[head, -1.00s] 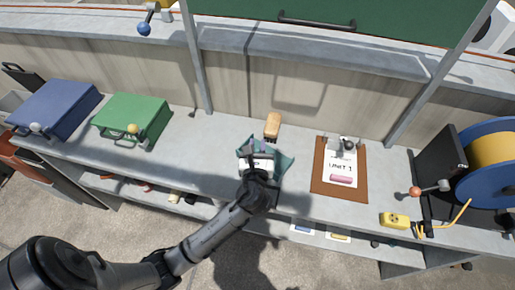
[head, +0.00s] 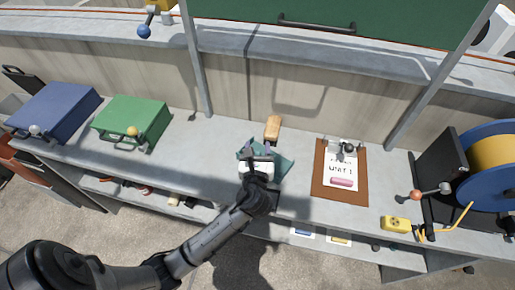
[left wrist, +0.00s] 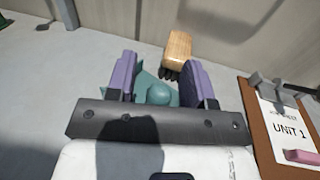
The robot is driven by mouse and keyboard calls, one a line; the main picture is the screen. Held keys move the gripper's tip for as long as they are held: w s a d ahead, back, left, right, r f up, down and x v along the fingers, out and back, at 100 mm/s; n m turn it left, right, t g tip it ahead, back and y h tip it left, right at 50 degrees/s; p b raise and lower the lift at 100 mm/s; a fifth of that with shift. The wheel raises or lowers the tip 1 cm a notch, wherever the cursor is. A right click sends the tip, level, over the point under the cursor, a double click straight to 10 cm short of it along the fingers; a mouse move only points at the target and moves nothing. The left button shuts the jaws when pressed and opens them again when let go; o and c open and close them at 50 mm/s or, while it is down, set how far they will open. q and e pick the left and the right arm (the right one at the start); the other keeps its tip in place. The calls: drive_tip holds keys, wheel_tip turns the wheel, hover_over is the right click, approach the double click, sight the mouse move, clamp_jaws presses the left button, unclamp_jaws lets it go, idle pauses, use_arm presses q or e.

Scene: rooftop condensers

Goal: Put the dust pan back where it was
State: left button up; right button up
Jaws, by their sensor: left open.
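The teal dust pan (head: 284,167) is at the middle of the grey bench, partly hidden under my left gripper (head: 257,150). In the left wrist view, the gripper's two purple fingers (left wrist: 160,75) stand apart. The pan's rounded teal part (left wrist: 158,94) shows between them, with no finger seen closed on it. I cannot tell how far above the pan the fingers are. A wooden-handled brush (head: 273,127) with dark bristles stands just behind the pan, and also shows in the left wrist view (left wrist: 178,47). My right gripper is not in view.
A brown clipboard (head: 319,186) lies to the right, with a yellow device (head: 396,223) and a cable reel (head: 490,200) beyond. Green (head: 129,117) and blue (head: 53,108) cases are at left. Bench between green case and pan is clear. A wall stands behind.

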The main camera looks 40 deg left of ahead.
use_arm(q)
drive_tip(key=p+v, duration=0.2)
drive_tip(key=v, duration=1)
drive_tip(key=shift+r, duration=0.1)
